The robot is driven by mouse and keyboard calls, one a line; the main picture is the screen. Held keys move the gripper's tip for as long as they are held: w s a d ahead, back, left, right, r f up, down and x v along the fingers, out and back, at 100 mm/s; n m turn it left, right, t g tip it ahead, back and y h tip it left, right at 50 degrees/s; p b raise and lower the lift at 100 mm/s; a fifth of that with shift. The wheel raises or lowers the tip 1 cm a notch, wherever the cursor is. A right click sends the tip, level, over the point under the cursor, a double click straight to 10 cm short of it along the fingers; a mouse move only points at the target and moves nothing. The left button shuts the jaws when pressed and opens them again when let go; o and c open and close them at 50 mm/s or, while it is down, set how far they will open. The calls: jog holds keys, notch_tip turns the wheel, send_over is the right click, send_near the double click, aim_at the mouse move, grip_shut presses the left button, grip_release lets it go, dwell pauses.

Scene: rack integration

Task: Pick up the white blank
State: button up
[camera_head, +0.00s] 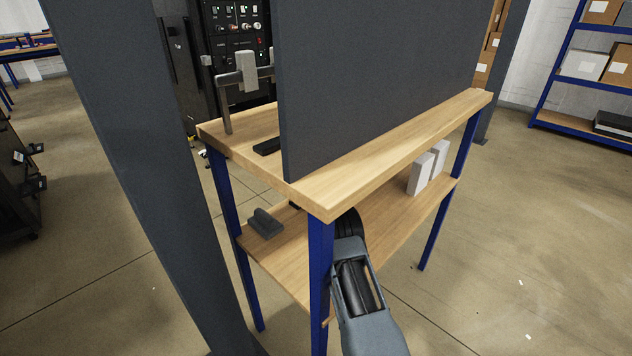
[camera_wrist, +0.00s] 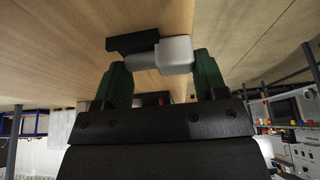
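Two white blanks stand upright on the lower shelf in the head view, a nearer one (camera_head: 420,174) and one just behind it (camera_head: 440,158). My gripper's fingers are hidden in the head view, where my arm reaches in at the lower shelf's near edge. In the wrist view my gripper (camera_wrist: 162,80) has its two green fingers spread apart. A white block (camera_wrist: 174,52) shows between and beyond the fingertips, close to the right one. It adjoins a grey rounded part and a dark block (camera_wrist: 133,42). I cannot tell whether this block is one of the blanks, and no grip on it shows.
The wooden bench top (camera_head: 400,142) overhangs the lower shelf (camera_head: 375,222), with blue legs (camera_head: 319,275) at the corners. A tall grey panel (camera_head: 370,75) stands on top. A grey part (camera_head: 265,223) lies on the shelf's left end. Open floor surrounds the bench.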

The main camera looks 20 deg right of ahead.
jog(key=o, duration=0.5)
jog(key=shift+a+r, duration=0.2)
jog(key=shift+r, duration=0.3)
jog(key=p+v, duration=0.2)
jog(key=v, duration=0.2)
jog(key=shift+s+r, duration=0.1)
jog(key=a+b, duration=0.1)
jog(key=b, duration=0.1)
jog(key=s+a+f+b, duration=0.1)
jog(key=a+b, duration=0.1)
jog(key=shift+s+a, duration=0.15)
jog(key=shift+s, duration=0.05)
jog(key=s+a+b, duration=0.1)
jog(key=a, duration=0.1)
jog(key=s+a+b, duration=0.1)
jog(key=a, duration=0.1)
jog(key=s+a+b, duration=0.1)
jog(key=a, duration=0.1)
jog(key=shift+a+r, duration=0.15)
jog(key=shift+r, duration=0.15)
jog(key=shift+s+a+r+b, duration=0.1)
jog(key=shift+s+a+b, duration=0.25)
jog(key=shift+a, duration=0.35)
